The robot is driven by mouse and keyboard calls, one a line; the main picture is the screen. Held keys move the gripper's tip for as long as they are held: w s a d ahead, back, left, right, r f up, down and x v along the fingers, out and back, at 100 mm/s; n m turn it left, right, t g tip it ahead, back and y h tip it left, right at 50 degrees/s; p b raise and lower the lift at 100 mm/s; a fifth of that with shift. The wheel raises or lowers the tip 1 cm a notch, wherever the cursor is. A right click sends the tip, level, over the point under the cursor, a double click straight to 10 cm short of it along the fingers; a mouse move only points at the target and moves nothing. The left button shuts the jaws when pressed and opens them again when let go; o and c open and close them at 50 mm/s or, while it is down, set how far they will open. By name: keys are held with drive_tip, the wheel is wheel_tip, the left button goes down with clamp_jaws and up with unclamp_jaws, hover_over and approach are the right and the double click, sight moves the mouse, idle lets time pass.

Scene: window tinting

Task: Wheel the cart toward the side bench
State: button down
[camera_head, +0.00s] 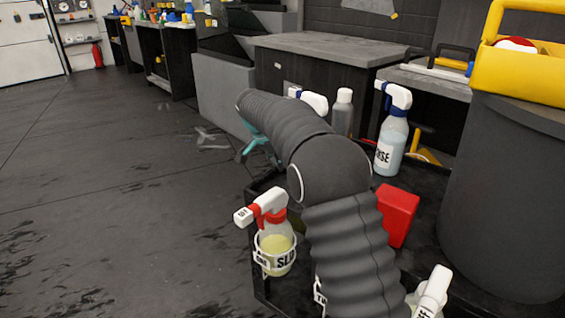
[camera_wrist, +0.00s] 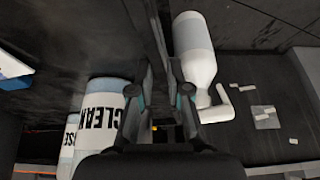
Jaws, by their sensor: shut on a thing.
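The black cart (camera_head: 262,291) stands in the lower right of the head view, loaded with spray bottles. My gripper (camera_head: 254,148) is at its far left side, partly hidden behind my dark sleeved arm. In the wrist view my gripper (camera_wrist: 161,80) is closed on a thin dark edge, which looks like the cart's rim (camera_wrist: 148,35). A grey-topped dark bench (camera_head: 330,43) stands beyond the cart. A black bench with bottles (camera_head: 178,58) stands farther back left. I cannot tell which is the side bench.
On the cart are a labelled spray bottle (camera_head: 391,140), a yellow-liquid sprayer (camera_head: 275,250) in a ring holder and a red container (camera_head: 397,215). A large dark bin (camera_head: 505,195) with a yellow caddy (camera_head: 520,70) is at right. Open floor (camera_head: 110,190) lies left.

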sight(268, 172)
drive_tip(key=shift+s+d+f, duration=0.15)
drive_tip(key=shift+s+d, duration=0.15)
drive_tip(key=shift+d, duration=0.5)
drive_tip(key=shift+s+a, duration=0.25)
drive_tip(key=shift+a, duration=0.5)
drive_tip(key=shift+s+a, duration=1.35)
drive_tip(key=shift+a, duration=0.1)
drive_tip(key=c, duration=1.3)
unclamp_jaws()
drive_tip(key=o, duration=0.3)
drive_tip(key=shift+a, duration=0.1)
